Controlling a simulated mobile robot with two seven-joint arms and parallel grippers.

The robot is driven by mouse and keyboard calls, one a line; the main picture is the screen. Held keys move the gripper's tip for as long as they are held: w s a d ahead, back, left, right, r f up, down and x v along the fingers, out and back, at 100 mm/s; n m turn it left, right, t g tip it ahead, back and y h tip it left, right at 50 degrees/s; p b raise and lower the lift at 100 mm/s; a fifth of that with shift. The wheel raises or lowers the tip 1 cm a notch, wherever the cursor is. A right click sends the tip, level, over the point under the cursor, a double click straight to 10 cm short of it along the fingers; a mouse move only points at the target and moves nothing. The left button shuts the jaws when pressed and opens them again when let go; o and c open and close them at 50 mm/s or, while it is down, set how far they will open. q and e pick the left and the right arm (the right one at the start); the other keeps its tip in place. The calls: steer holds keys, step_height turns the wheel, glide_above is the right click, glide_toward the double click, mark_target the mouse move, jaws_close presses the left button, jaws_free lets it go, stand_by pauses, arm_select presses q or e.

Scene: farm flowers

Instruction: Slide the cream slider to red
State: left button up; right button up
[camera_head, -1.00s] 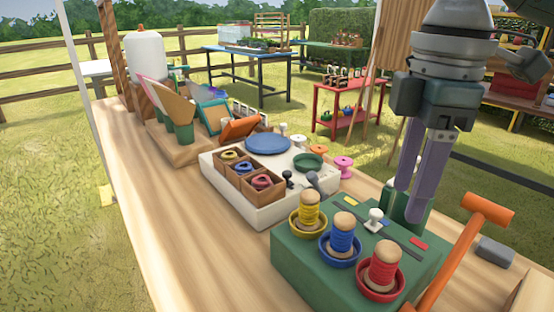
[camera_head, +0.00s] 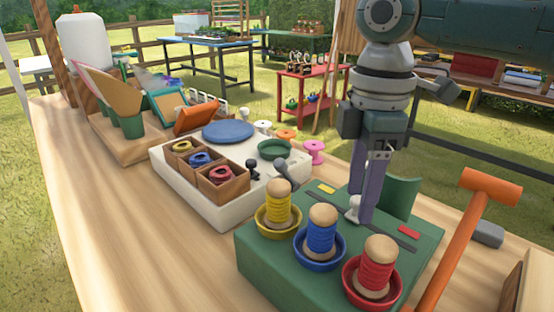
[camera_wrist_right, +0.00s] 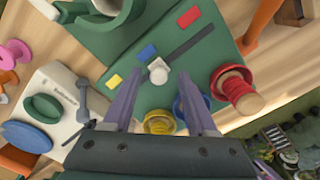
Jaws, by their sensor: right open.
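The cream slider (camera_head: 352,208) is a small pale knob on a dark track (camera_head: 396,237) in the top of a green box (camera_head: 262,262). The wrist view shows the slider (camera_wrist_right: 158,72) close to the blue mark (camera_wrist_right: 147,53). The yellow mark (camera_wrist_right: 113,80) lies to its left and the red mark (camera_wrist_right: 188,17) towards the track's upper right end. My right gripper (camera_head: 364,212) points down over the box, open, its fingers close around the slider. In the wrist view the slider shows between and slightly beyond the fingertips; contact cannot be told. My left gripper is not in view.
Yellow (camera_head: 278,208), blue (camera_head: 322,230) and red (camera_head: 377,265) spools stand in bowls along the box's front. An orange-handled mallet (camera_head: 463,230) leans at the right. A white tray (camera_head: 240,216) with thread boxes is at the left.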

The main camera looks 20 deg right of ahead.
steer(key=shift+c, duration=0.3)
jaws_close()
stand_by(1.1)
